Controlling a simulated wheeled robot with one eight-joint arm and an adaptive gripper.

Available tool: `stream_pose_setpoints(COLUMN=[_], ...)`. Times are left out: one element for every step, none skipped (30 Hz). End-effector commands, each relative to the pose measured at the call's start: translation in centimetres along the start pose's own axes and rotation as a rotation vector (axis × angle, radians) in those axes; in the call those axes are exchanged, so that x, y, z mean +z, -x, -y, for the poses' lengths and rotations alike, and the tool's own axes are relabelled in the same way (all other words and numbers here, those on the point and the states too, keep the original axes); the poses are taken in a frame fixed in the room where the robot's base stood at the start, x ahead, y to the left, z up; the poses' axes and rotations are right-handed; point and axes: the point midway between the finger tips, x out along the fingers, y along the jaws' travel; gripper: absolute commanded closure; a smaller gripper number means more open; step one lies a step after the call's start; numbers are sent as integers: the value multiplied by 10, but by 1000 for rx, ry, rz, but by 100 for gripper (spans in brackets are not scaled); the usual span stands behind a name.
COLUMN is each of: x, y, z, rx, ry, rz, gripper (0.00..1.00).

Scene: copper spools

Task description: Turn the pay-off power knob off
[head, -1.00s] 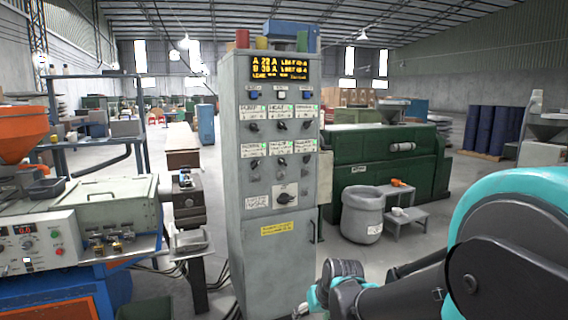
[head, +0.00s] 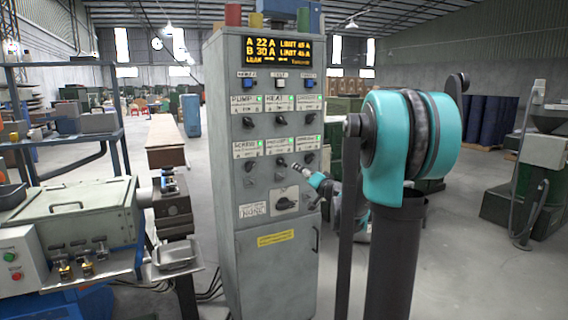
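The grey control cabinet (head: 275,222) stands upright in the middle of the head view. Its front has two rows of black knobs under white labels with green lights. The lower row has a left knob (head: 250,166), a middle knob (head: 281,162) and a right knob (head: 308,158). The labels are too small to read surely, so I cannot tell which is the pay-off knob. My gripper (head: 298,169) is small in view at the panel, just right of the middle knob and below the right one. Contact and finger opening cannot be made out.
A larger rotary switch (head: 286,203) sits below the knobs, above a yellow label (head: 276,239). A lit amber display (head: 277,50) is at the top. Floor is open at right.

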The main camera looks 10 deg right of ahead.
Motion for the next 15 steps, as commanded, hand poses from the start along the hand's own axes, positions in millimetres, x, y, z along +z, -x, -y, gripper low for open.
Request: stream_pose_setpoints(x=[0,0,1,1,2,1,1,1,2,2,2,1,2,2,2], y=[-5,-9,-15,-20,-26,-33,-39,-45,-54,-59,-65,-73,-79,-85,-93], z=[0,0,0,1,1,1,1,1,1,1,1,1,1,1,1], rx=[-1,-1,-1,-2,-2,-2,-2,-2,-2,-2,-2,-2,-2,-2,-2], ry=[0,0,0,0,0,0,0,0,0,0,0,0,0,0,0], rz=[1,1,2,2,3,3,3,3,3,3,4,3,3,3,3], gripper=[31,31,31,31,31,31,31,31,31,31,31,31,31,31,31])
